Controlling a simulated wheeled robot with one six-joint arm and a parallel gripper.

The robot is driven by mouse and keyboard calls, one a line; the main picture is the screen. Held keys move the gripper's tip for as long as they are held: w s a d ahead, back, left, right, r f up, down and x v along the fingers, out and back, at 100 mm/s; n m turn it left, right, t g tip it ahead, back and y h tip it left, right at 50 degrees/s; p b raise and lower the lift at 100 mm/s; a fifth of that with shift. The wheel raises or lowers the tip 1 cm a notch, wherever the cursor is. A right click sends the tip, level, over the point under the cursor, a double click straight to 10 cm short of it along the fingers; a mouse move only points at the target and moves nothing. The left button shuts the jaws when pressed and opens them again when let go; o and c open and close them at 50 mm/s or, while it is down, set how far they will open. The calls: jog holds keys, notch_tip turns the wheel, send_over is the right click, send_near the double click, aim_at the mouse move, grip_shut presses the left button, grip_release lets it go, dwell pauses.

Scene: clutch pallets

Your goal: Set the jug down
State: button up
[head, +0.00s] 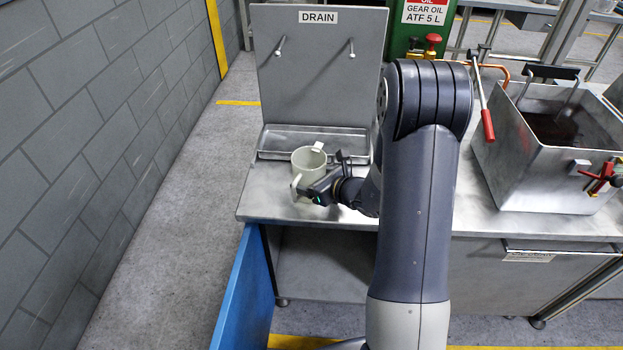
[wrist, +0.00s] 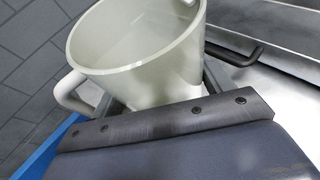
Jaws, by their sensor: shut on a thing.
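The jug (head: 309,166) is a pale grey-green open vessel with a handle on its left and a spout-like lip at the far upper right. It is at the left end of the steel bench (head: 345,219), in front of the drain tray. In the wrist view the jug (wrist: 130,45) fills the upper left and its inside looks empty. My gripper (head: 312,190) reaches in from the right and is shut on the jug. Whether the jug's base touches the bench is hidden by my gripper.
A shallow tray (head: 272,153) lies under the upright DRAIN panel (head: 318,75). A steel tank (head: 540,175) with a red-handled tool stands at the right. A blue panel (head: 244,290) stands below the bench's left end.

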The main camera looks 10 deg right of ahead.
jog(key=shift+f, duration=0.15)
jog(key=o, duration=1.1)
